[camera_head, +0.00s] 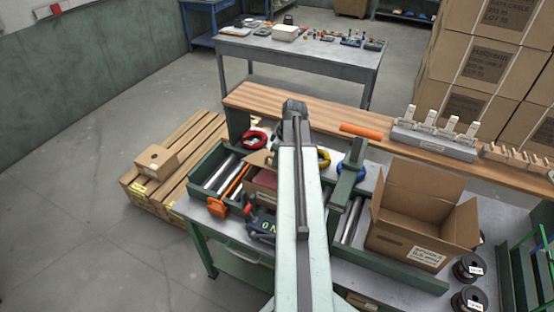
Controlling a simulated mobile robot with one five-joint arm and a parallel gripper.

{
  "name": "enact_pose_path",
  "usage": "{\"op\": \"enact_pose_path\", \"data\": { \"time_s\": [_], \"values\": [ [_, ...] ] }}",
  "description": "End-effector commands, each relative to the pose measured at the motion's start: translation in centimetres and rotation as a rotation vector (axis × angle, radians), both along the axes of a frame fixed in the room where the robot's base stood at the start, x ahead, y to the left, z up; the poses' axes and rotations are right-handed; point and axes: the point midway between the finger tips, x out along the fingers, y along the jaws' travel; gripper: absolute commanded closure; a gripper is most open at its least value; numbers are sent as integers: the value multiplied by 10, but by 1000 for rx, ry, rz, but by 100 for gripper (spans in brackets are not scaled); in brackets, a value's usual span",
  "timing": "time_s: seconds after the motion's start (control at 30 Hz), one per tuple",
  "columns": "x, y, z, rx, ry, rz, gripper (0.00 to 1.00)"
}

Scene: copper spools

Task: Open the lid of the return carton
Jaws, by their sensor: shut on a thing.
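A small open carton (263,179) stands on the workbench just left of my arm, with a tan flap raised at its back and something reddish inside; my arm hides its right part. A larger carton (408,241) stands on the right of the bench with its top flaps open. I cannot tell from any label which is the return carton. My arm reaches forward over the bench, and its dark far end shows near the wooden shelf. The jaws are hidden behind the arm, so what they hold does not show.
Green roller rails, an orange tool (217,207), and red, yellow and blue spools crowd the bench. A wooden shelf (263,97) crosses behind, with a grey fixture (434,139). A pallet (195,145) with a small closed box (156,161) stands left. The floor at left is clear.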

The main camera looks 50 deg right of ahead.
Motion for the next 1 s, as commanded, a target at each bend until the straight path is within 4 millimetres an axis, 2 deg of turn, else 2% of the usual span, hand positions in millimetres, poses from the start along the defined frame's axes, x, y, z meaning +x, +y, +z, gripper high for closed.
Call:
{"op": "enact_pose_path", "data": {
  "time_s": [0.53, 0.8, 0.83, 1.0],
  "values": [
    [5, -19, 19, -2, 0, 0, 100],
    [5, -20, 19, -2, 0, 0, 100],
    [5, -20, 19, -2, 0, 0, 79],
    [5, -19, 19, -1, 1, 0, 32]
  ]
}}
